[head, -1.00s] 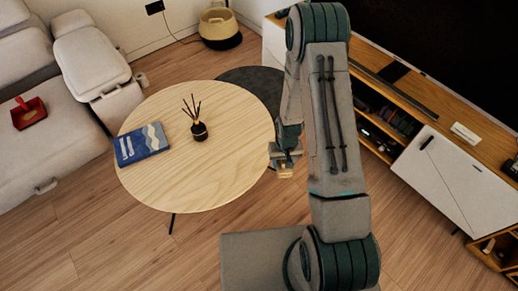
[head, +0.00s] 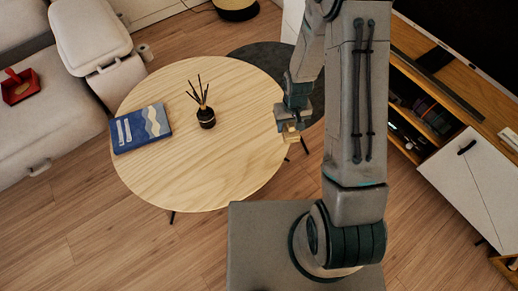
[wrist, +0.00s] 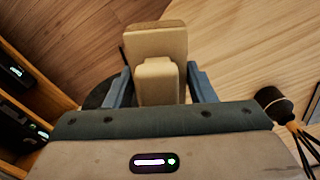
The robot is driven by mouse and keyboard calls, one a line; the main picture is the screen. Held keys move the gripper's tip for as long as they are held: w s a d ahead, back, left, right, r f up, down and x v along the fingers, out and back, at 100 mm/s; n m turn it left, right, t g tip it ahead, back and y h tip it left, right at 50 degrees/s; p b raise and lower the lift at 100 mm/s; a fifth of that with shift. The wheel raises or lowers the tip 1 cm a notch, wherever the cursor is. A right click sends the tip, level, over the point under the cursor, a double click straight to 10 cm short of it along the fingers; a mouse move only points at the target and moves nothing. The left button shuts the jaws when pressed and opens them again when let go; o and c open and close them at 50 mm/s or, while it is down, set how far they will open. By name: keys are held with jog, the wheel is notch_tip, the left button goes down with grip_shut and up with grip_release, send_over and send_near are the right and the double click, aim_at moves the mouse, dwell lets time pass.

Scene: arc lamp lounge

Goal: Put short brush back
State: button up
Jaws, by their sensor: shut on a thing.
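My gripper (head: 291,118) is shut on a pale wooden block-like piece, which I take to be the short brush (head: 292,135). It hangs below the fingers just off the right edge of the round table. In the wrist view the brush (wrist: 157,45) sits between the two blue-grey fingers, with a broad tan end and a narrower cream part nearer me. Its bristles cannot be made out. A red dustpan-like item (head: 20,91) lies on the sofa seat at the far left.
The round wooden table (head: 225,165) carries a blue book (head: 140,128) and a black reed diffuser (head: 206,118). A light sofa (head: 65,120) stands at the left. A low cabinet (head: 470,170) with open shelves stands at the right. Wood floor is clear in front of the table.

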jog(key=s+a+f+n+b, duration=0.4)
jog(key=s+a+b, duration=0.25)
jog(key=b, duration=1.65)
send_over(259, 145)
jog(key=shift+n, duration=0.4)
notch_tip(259, 145, down, 7)
jog(key=shift+r, duration=0.1)
jog(key=shift+w+f+b, duration=0.1)
jog(key=shift+f+b, duration=0.65)
jog(key=shift+f, duration=1.2)
jog(key=shift+f, duration=0.1)
jog(key=o, duration=1)
jog(key=shift+c, duration=0.2)
